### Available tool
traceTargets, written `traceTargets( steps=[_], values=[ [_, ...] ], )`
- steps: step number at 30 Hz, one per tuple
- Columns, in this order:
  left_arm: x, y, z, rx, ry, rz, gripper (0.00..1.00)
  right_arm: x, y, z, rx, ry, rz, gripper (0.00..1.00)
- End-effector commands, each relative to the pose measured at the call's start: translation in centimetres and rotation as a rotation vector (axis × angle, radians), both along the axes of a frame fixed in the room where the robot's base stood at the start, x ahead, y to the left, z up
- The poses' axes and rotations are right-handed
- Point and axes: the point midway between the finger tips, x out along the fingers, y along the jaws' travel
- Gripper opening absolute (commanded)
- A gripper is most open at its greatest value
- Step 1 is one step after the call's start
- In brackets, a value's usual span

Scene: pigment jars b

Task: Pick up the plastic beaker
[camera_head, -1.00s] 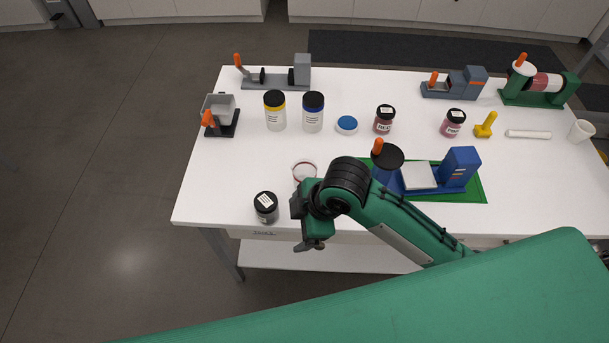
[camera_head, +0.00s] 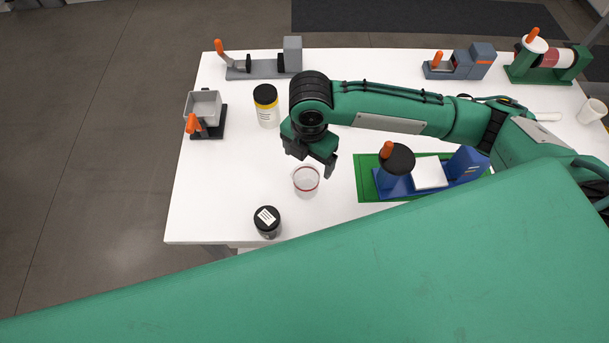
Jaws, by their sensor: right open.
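A clear plastic beaker (camera_head: 306,181) with a reddish rim stands on the white table (camera_head: 225,185), left of the green mat. My right gripper (camera_head: 314,160) is open and empty. It points down just behind and above the beaker in the picture, apart from it as far as I can tell. Its fingers show on the left and right of the gripper body. The beaker shows almost whole. My left gripper is not in view.
A black-lidded jar (camera_head: 267,222) stands near the front edge, left of the beaker. A blue device (camera_head: 430,174) sits on the green mat (camera_head: 366,177) to the right. A yellow-banded jar (camera_head: 267,106) stands behind. A white cup (camera_head: 590,112) is far right. My arm hides several jars.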

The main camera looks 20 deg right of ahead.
Motion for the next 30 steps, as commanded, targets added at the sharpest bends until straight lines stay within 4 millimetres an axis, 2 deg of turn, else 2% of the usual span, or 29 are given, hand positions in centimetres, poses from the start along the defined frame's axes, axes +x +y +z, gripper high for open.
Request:
traceTargets(
  steps=[1,3,6,9,14,18,24,30],
  values=[
    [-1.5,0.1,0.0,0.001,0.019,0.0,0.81,0.0,0.0,-1.1,-0.001,0.003,-0.003,0.86],
    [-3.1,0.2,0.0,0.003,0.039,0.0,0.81,0.0,0.0,-2.5,-0.001,0.003,-0.003,0.86],
    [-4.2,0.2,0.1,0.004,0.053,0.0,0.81,0.1,0.0,-4.1,0.0,0.001,-0.003,0.86],
    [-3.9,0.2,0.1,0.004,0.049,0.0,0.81,0.1,0.1,-5.2,0.0,0.0,-0.002,0.86],
    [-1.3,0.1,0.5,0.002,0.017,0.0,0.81,0.1,0.1,-6.1,0.0,0.0,-0.003,0.86],
    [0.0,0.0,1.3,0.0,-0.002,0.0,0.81,0.1,0.1,-8.1,-0.001,0.002,-0.003,0.86],
    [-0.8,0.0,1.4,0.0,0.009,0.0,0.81,0.2,0.1,-10.5,0.001,-0.001,-0.003,0.86],
    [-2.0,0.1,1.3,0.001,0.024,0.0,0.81,0.2,0.2,-10.9,0.001,-0.003,-0.001,0.86]
  ],
)
